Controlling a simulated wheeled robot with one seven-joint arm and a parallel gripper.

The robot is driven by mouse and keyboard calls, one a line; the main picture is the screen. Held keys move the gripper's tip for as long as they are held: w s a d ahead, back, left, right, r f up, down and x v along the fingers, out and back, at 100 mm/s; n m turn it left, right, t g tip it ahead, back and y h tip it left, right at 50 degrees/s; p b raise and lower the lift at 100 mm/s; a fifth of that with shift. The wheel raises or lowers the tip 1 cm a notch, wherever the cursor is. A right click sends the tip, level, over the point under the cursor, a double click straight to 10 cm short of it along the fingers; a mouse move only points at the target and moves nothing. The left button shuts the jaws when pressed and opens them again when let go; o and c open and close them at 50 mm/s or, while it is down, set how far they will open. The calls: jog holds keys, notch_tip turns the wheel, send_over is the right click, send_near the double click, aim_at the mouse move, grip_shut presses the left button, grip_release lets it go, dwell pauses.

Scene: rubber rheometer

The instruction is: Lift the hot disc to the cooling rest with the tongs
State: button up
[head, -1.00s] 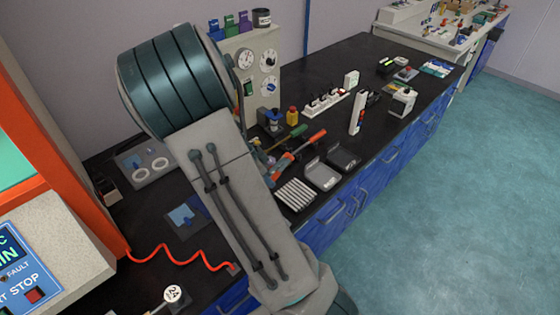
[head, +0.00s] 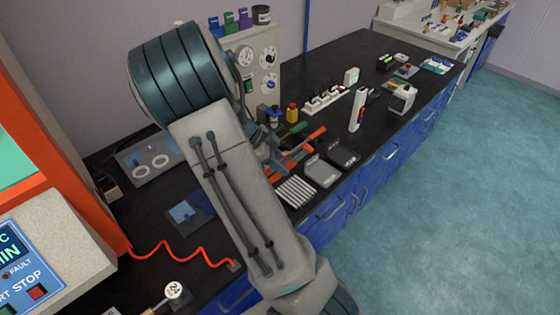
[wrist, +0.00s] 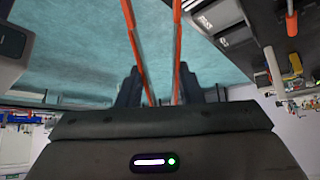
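The tongs have two long orange-red handles (head: 308,141), seen beside my forearm in the head view. In the wrist view the two handles (wrist: 178,40) run down between my gripper's fingers (wrist: 158,90) and draw closer together there. The fingers appear closed on the handles from both sides. In the head view my gripper (head: 273,152) is partly hidden behind my arm, over the bench. The tongs' jaws are not in clear view. I cannot make out the hot disc. A grey tray with two white rings (head: 158,160) stands at left; I cannot tell whether it is the cooling rest.
A gauge panel (head: 255,65) stands behind.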

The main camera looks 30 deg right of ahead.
notch_tip(320, 180, down, 10)
jog(key=b, duration=0.6)
jog(key=shift+r, duration=0.25)
grip_shut()
notch_tip(320, 180, up, 12)
jog(key=p, duration=0.7)
